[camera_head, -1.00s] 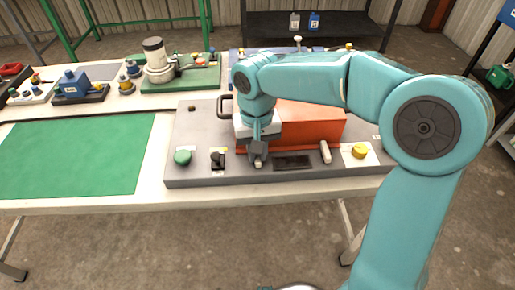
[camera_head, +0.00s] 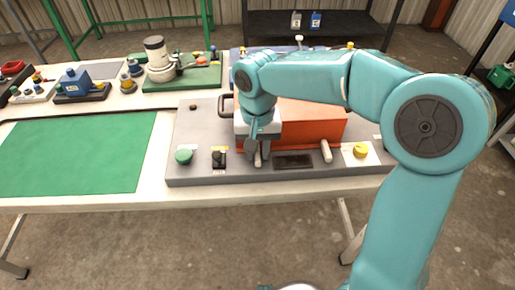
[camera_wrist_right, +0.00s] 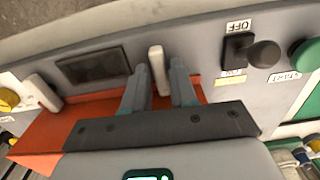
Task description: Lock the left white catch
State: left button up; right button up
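The left white catch (camera_wrist_right: 157,68) is a short pale bar at the front edge of the orange box (camera_wrist_right: 45,130) on a grey base. In the wrist view it stands between the two fingers of my right gripper (camera_wrist_right: 160,72), with a narrow gap visible on both sides. In the head view my right gripper (camera_head: 258,156) points down at the box's front left and mostly hides this catch. The orange box also shows in the head view (camera_head: 315,122). The right white catch (camera_head: 326,150) is in plain sight, slightly tilted. My left gripper is out of view.
On the grey base (camera_head: 200,130) are a green button (camera_head: 184,156), a black OFF switch (camera_head: 219,158), a dark panel (camera_head: 293,161) and a yellow knob (camera_head: 360,151). A green mat (camera_head: 75,155) lies clear at left. Other devices stand behind.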

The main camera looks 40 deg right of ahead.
aim_at(257, 154)
notch_tip(257, 154, up, 16)
jog(key=p, duration=0.3)
jog(key=shift+r+p, duration=0.15)
jog(key=shift+p, duration=0.15)
dwell(0.5)
